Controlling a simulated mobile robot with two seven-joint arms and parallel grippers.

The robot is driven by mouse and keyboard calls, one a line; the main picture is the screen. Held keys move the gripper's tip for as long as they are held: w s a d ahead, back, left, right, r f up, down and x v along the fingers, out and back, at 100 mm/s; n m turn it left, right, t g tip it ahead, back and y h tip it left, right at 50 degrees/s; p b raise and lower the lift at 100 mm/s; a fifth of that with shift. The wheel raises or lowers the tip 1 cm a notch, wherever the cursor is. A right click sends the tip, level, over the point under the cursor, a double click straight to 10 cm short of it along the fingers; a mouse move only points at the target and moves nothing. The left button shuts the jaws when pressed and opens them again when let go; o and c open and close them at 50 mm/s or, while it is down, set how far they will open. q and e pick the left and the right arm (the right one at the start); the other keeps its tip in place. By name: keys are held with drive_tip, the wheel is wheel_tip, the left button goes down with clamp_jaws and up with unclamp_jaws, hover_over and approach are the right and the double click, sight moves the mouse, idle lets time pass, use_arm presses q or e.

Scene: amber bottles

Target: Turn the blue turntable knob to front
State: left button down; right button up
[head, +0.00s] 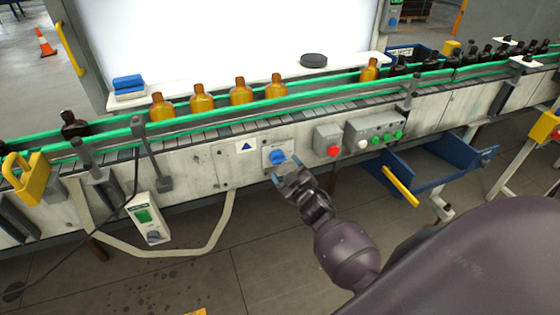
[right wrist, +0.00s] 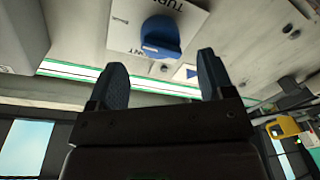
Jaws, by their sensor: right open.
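The blue turntable knob (head: 277,157) sits on a pale plate on the front panel of the conveyor. In the right wrist view the knob (right wrist: 161,35) is close, beyond and between the fingertips, with its lettered plate (right wrist: 125,15) partly cut off. My right gripper (head: 288,178) is just below and in front of the knob in the head view. Its two fingers (right wrist: 160,75) are apart with nothing between them, and they appear not to touch the knob. My left gripper is not in view.
A red button box (head: 328,141) and a control box with green buttons (head: 375,133) sit right of the knob. Amber bottles (head: 241,92) stand on the conveyor above. A hanging pendant (head: 149,219) is at left. A blue bin (head: 425,170) juts out at right.

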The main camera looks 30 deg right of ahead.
sight(281, 162)
drive_tip(key=shift+w+d, duration=0.15)
drive_tip(key=shift+w, duration=1)
drive_tip(key=shift+w+d, duration=0.15)
drive_tip(key=shift+w, duration=1)
drive_tip(key=c, duration=0.9)
